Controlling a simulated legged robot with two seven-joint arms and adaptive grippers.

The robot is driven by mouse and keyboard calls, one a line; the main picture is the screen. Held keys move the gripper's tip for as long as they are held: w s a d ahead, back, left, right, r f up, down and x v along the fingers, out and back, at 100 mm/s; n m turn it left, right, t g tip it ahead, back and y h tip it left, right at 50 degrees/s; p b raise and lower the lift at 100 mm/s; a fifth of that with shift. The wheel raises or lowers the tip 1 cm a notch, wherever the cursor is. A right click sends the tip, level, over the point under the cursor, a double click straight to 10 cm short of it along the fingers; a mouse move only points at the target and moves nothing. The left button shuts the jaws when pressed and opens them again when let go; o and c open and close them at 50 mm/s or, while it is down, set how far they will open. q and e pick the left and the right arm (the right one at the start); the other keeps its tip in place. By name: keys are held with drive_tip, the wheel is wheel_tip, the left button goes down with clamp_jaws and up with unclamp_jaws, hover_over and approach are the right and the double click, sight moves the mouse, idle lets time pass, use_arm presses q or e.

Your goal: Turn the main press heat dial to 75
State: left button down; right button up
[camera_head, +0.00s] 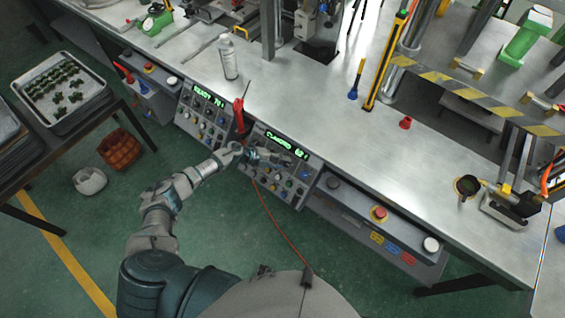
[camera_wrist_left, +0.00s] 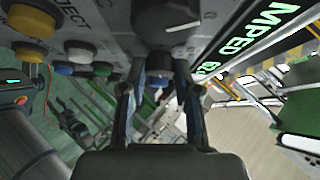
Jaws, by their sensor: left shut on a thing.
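The right-hand control panel (camera_head: 300,172) on the bench front carries a green display (camera_head: 288,146) that seems to read "CLAMPED 62", the last digit being unclear. My left gripper (camera_head: 279,157) is at this panel, just below the display. The gripper hides this dial in the head view. The display's end shows at the upper right of the wrist view (camera_wrist_left: 265,35). My right gripper is not in view.
A second panel (camera_head: 203,117) with a "READY" display is to the left. A red tool (camera_head: 240,116) with a cable stands between the panels. Coloured buttons (camera_wrist_left: 35,20) sit beside the fingers. A spray can (camera_head: 228,57) stands on the bench (camera_head: 330,100).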

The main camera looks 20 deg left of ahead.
use_arm(q)
drive_tip(key=shift+s+a+f, duration=0.1)
drive_tip(key=shift+s+f, duration=0.05)
drive_tip(key=shift+f, duration=0.15)
drive_tip(key=c, duration=1)
unclamp_jaws()
drive_tip(key=shift+c, duration=0.2)
drive_tip(key=shift+o, duration=1)
drive_tip(key=shift+r, duration=0.1)
drive_tip(key=v, duration=1.2)
